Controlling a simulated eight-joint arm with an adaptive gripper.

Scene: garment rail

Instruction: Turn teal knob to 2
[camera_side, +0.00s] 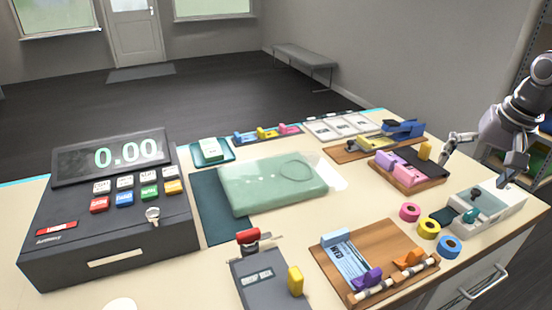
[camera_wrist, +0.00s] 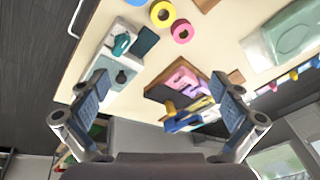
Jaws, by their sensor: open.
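A teal knob (camera_side: 471,215) sits on a white device (camera_side: 508,203) at the right end of the counter. In the wrist view the teal knob (camera_wrist: 121,44) and the white device (camera_wrist: 101,62) show at upper left. A second, darker round part (camera_wrist: 122,77) is on the same device; I cannot read any numbers by the knob. My gripper (camera_side: 476,166) is above the counter's right edge, behind and above the device, apart from the knob. In the wrist view my gripper (camera_wrist: 160,78) has its fingers spread wide with nothing held between them.
Pink, yellow and blue tape rolls (camera_side: 429,229) lie left of the device. A wooden tray (camera_side: 408,178) with pink and purple pieces stands behind them. A wooden board (camera_side: 388,241) with clips is in front. A cash register (camera_side: 110,235) is far left.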

